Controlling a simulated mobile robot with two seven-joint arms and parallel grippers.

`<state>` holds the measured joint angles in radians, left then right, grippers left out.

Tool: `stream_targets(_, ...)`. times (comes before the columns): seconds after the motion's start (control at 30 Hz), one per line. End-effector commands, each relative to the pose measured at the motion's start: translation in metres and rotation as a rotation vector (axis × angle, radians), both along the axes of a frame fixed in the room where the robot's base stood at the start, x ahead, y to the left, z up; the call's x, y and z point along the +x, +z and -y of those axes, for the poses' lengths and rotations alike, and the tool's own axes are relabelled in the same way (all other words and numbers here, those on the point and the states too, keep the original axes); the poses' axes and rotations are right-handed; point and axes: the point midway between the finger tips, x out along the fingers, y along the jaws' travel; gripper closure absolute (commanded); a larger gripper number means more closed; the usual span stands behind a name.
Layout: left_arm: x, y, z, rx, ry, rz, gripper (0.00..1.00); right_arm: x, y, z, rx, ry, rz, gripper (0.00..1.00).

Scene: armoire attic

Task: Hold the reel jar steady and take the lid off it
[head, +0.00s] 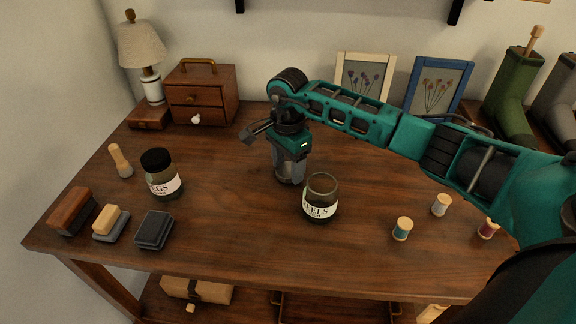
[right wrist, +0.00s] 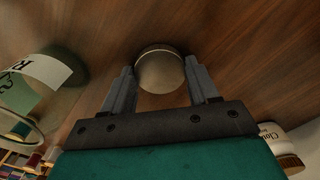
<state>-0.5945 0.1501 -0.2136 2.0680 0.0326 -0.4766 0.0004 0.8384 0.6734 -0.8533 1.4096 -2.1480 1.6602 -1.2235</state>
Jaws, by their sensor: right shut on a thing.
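The reel jar (head: 320,184) is dark glass with a white label. It stands upright on the table with its mouth open and no lid on it. In the right wrist view the reel jar (right wrist: 62,72) is at the left, apart from the fingers. My right gripper (head: 289,178) points down just left of and behind the jar. In the right wrist view my right gripper (right wrist: 160,80) is shut on a round, dull metallic lid (right wrist: 160,72), close over the tabletop. Whether the lid touches the table is unclear. My left gripper is not in view.
A dark-capped pegs jar (head: 163,185) stands at the left, near a wooden brush (head: 72,210) and a dark block (head: 154,230). A small drawer chest (head: 202,95) stands behind. The table's front middle is clear.

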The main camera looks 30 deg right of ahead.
Motion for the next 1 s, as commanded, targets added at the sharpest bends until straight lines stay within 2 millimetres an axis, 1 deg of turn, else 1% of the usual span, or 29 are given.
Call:
stream_targets(0.03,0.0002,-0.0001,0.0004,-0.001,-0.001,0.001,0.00,0.0002,-0.0027,-0.0002,0.001,0.000,0.001,0.77)
stream_targets(0.23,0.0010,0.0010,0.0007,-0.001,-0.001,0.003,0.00,0.0003,-0.0019,0.0001,0.000,0.001,0.002,0.77)
stream_targets(0.37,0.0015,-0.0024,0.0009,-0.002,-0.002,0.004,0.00,0.0002,-0.0062,0.0003,-0.001,0.000,0.001,0.77)
stream_targets(0.4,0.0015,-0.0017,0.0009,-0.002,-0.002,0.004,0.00,0.0003,-0.0055,0.0002,-0.001,0.000,0.001,0.39)
stream_targets(0.6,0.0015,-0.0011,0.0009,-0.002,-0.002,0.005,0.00,0.0002,-0.0050,0.0003,-0.001,0.000,0.001,0.20)
stream_targets(0.67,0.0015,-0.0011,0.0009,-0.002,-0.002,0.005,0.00,0.0001,-0.0049,0.0003,-0.001,0.000,0.001,0.15)
stream_targets(0.87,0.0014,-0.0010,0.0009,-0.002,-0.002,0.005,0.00,0.0002,-0.0046,0.0003,-0.001,0.000,0.001,0.15)
stream_targets(1.0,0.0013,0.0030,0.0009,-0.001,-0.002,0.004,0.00,0.0008,0.0030,0.0003,-0.001,0.001,0.003,0.15)
